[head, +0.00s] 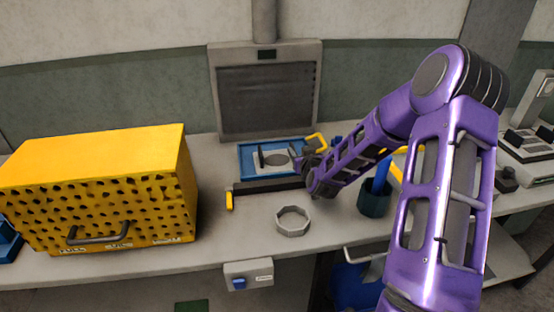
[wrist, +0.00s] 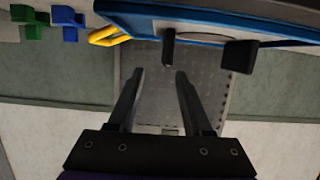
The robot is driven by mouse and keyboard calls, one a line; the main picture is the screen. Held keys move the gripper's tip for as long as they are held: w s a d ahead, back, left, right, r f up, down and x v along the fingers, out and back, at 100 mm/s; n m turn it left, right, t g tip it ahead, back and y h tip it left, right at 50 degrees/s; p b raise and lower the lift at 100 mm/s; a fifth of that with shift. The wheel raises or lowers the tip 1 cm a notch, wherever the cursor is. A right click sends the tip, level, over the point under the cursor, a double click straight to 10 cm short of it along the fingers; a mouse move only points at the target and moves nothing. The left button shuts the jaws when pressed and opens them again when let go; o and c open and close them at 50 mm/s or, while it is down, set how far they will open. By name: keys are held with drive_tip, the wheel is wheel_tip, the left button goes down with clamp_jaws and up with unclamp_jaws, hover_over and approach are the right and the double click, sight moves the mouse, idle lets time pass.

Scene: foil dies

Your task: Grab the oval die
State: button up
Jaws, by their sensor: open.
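A pale plate with a grey oval on it, which looks like the oval die (head: 277,160), lies in a blue tray (head: 246,172) in front of the grey panel. A dark upright post (head: 261,158) stands at its left. In the wrist view the tray (wrist: 130,14) crosses the top, with part of an oval outline (wrist: 262,41) and two dark posts (wrist: 168,48) beyond my fingertips. My gripper (head: 297,158) is at the tray's right side in the head view; in the wrist view its fingers (wrist: 160,72) are apart with nothing between them. My gripper hides part of the tray.
A yellow perforated box (head: 95,195) stands at left. A dark bar (head: 268,186) with a yellow end runs before the tray. A dark cup (head: 374,200) stands at right. The grey panel (head: 267,95) rises behind.

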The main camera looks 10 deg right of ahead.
sight(293, 147)
drive_tip(key=shift+a+f+x, duration=0.15)
drive_tip(key=shift+x, duration=0.8)
drive_tip(key=shift+a+f+x, duration=0.1)
drive_tip(key=shift+f+x, duration=0.05)
drive_tip(key=shift+x, duration=0.8)
drive_tip(key=shift+a+f+x, duration=0.15)
drive_tip(key=shift+f+x, duration=0.05)
drive_tip(key=shift+x, duration=0.7)
drive_tip(key=shift+s, duration=0.15)
drive_tip(key=shift+c, duration=0.2)
clamp_jaws()
drive_tip(key=shift+r, duration=0.1)
